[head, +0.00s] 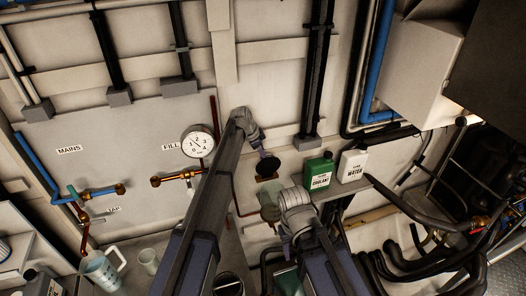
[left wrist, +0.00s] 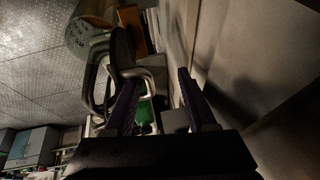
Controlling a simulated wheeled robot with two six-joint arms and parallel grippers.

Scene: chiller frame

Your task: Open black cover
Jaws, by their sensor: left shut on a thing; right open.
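The black cover (head: 267,167) is a dark round disc below the middle of the back wall in the head view. A translucent vessel (head: 270,208) is just below it, partly behind my right wrist. My left gripper (head: 262,153) is at the cover's upper edge, shut on it. In the left wrist view the cover (left wrist: 122,48) is a dark, nearly edge-on shape beside the clear vessel (left wrist: 88,36), past the left finger. How far it is tilted is hard to tell. My right gripper (head: 287,232) is open, low beside the vessel; its fingers are mostly hidden.
A green coolant bottle (head: 319,174) and a white water bottle (head: 352,166) stand right of the cover. A pressure gauge (head: 198,141) and brass valve (head: 172,180) are left of my left arm. A clear jug (head: 101,268) stands at lower left. Black hoses (head: 440,250) crowd the right.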

